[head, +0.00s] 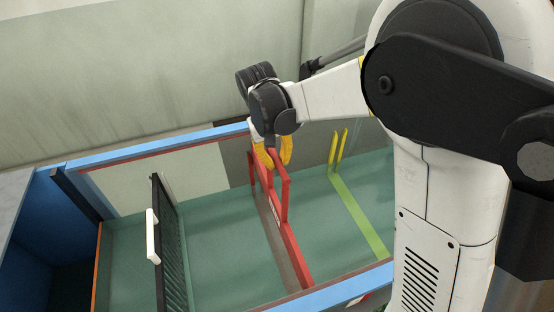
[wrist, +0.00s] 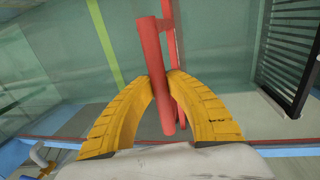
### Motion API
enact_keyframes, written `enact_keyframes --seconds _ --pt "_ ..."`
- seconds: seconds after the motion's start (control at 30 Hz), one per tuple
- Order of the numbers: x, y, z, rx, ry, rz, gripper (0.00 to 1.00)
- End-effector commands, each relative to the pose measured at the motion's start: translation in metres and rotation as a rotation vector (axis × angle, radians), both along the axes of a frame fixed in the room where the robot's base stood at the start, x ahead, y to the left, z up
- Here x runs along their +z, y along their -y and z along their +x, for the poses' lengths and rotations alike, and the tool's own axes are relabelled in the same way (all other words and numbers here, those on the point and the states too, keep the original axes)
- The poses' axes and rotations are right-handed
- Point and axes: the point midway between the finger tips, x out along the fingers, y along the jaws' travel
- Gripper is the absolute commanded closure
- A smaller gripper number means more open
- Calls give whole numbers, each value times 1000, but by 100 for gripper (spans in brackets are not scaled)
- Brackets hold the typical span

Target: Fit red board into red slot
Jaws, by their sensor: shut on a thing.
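The red board (head: 291,249) shows in the head view as a long red edge running toward the near wall, with a raised red handle at its far end. My gripper (head: 272,158) has yellow fingers shut on that handle, near the far glass wall. In the wrist view, my gripper (wrist: 164,82) pinches the thick red bar (wrist: 158,60), with a thinner red bar beside it. A thin red upright (head: 252,168) stands just left of the handle; I cannot tell whether it belongs to the red slot. The board's lower edge and any seating in the slot are unclear.
A yellow-green floor strip (head: 357,215) with yellow uprights (head: 338,147) lies to the right. A dark grille panel (head: 168,245) with a white handle (head: 152,237) stands to the left. Blue rims (head: 335,290) edge the flume. Green floor (head: 222,250) is clear between grille and board.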

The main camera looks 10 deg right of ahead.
Motion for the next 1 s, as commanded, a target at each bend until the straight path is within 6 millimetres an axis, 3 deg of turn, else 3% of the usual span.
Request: enact_keyframes --seconds 0.7,1.0 --pt "-26 0 0 0 0 0 100" --pt "-27 0 0 0 0 0 100"
